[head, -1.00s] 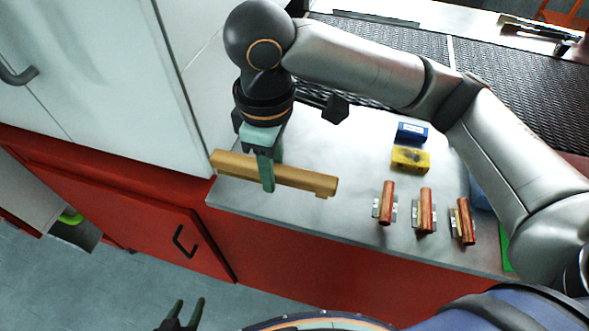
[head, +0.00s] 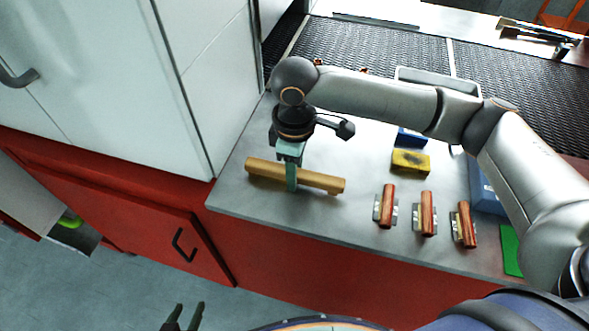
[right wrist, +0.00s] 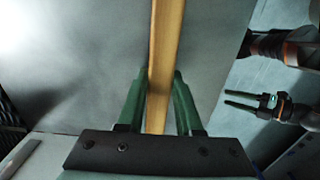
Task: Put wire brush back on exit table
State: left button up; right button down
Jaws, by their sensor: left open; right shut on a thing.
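The wire brush (head: 318,180) is a long tan wooden bar, seen over the left part of the grey metal exit table (head: 245,197). My right gripper (head: 291,184) is shut around its middle from above. In the right wrist view the brush (right wrist: 166,50) runs between the two green fingers (right wrist: 160,82). The brush is at or just above the table top; I cannot tell whether it touches. Its bristles are hidden. My left gripper (head: 187,314) is open and empty at the bottom of the head view, over the floor, away from the table.
Several red-handled scrapers (head: 427,213) lie on the table to the right. A yellow box (head: 411,161), a blue box (head: 411,137) and a green pad (head: 511,250) are also there. The dark mesh belt (head: 370,52) lies behind. A white cabinet (head: 215,80) borders the left.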

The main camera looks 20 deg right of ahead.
jog(key=c, duration=0.6)
grip_release()
jog(key=shift+f, duration=0.1)
notch_tip(320, 180, up, 12)
jog(key=shift+r, duration=0.15)
